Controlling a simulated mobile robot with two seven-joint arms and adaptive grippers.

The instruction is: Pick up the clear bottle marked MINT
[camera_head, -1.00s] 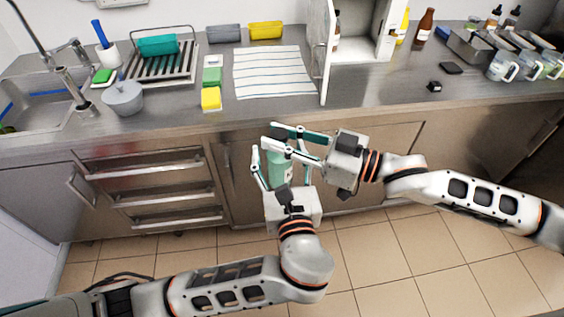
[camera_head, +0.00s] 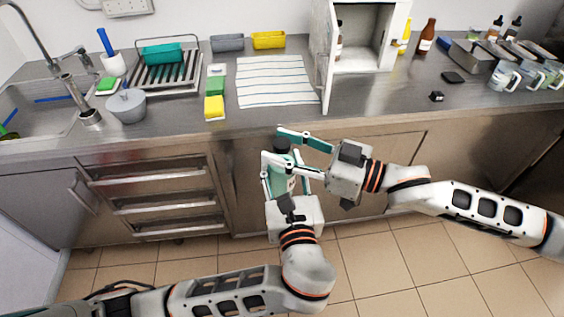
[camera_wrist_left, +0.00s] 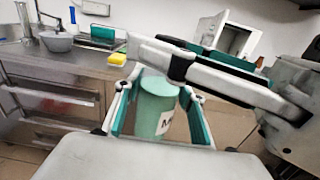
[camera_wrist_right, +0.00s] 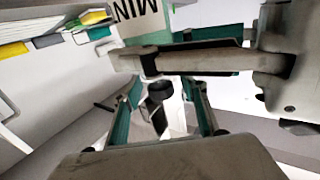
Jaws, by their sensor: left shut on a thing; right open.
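My left gripper (camera_head: 284,168) is shut on the bottle's body from below and in front. In the right wrist view a label (camera_wrist_right: 134,9) reads "MIN".
The steel counter (camera_head: 170,125) with drawers (camera_head: 150,190) below lies beyond the grippers. On it are a striped cloth (camera_head: 274,82), sponges (camera_head: 214,108), a dish rack (camera_head: 168,75) and a white open-door cabinet (camera_head: 365,35). Brown bottles (camera_head: 427,36) and mugs (camera_head: 502,76) stand at right.

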